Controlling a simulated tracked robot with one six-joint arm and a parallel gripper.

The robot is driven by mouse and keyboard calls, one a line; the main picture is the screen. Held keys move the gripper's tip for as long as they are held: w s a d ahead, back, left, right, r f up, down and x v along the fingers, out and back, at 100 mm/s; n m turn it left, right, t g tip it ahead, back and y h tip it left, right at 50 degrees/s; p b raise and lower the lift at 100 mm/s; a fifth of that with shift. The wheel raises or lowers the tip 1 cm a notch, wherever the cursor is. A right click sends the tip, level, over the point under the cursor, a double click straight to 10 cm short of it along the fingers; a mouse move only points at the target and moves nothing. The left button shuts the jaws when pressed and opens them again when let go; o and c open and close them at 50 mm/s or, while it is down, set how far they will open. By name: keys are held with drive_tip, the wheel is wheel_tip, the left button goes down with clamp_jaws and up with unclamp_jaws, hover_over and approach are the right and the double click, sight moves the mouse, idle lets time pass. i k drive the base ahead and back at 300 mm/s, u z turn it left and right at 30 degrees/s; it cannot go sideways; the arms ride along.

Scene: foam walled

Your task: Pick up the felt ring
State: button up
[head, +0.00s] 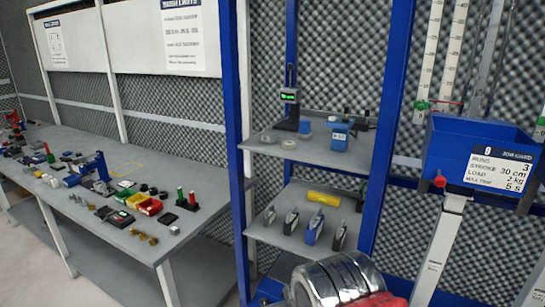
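I cannot single out the felt ring for certain. A small flat grey round piece (289,144) lies on the upper shelf (340,157) of the blue-framed rack, and a similar grey round piece (267,139) lies just left of it. Either could be a ring, but they are too small to tell. Several small dark round pieces also lie on the long bench at the left. My gripper's fingers do not show. A shiny ribbed metal part with red on it rises at the bottom edge; I cannot tell whether it is mine.
The upper shelf also holds a device with a green display (289,96) and a blue box (340,137). Blue posts flank the rack. The grey bench (110,225) carries red and yellow bins (145,204).

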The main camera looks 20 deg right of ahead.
sight(288, 144)
drive_tip(key=u, duration=0.3)
drive_tip(key=k, duration=0.65)
drive_tip(key=u, duration=0.5)
drive_tip(key=i, duration=1.6)
drive_tip(key=z, duration=0.8)
drive_tip(key=i, duration=0.6)
drive_tip(key=z, duration=0.45)
